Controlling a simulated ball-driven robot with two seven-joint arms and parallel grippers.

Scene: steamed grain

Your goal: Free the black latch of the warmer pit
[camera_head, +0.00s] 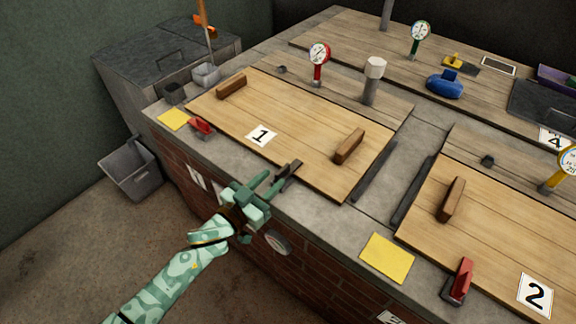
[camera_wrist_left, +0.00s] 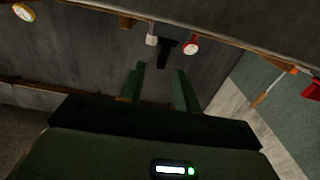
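The black latch (camera_head: 291,171) is at the front edge of the wooden lid marked 1 (camera_head: 300,125). Its exact position is partly hidden by my left gripper. My left gripper (camera_head: 272,183) is close beside it in the head view, with its two green fingers spread apart. In the left wrist view, the fingers (camera_wrist_left: 160,78) stand apart with nothing between them. A dark piece (camera_wrist_left: 167,50), which looks like the latch, shows just beyond the fingertips; I cannot tell whether they touch it. My right gripper is not in view.
A red latch (camera_head: 201,127) and yellow card (camera_head: 173,119) are left of lid 1. Lid 2 (camera_head: 500,225), another red latch (camera_head: 460,280) and a yellow card (camera_head: 387,258) are at right. A white-capped post (camera_head: 374,75) and red gauge (camera_head: 319,55) stand behind lid 1.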

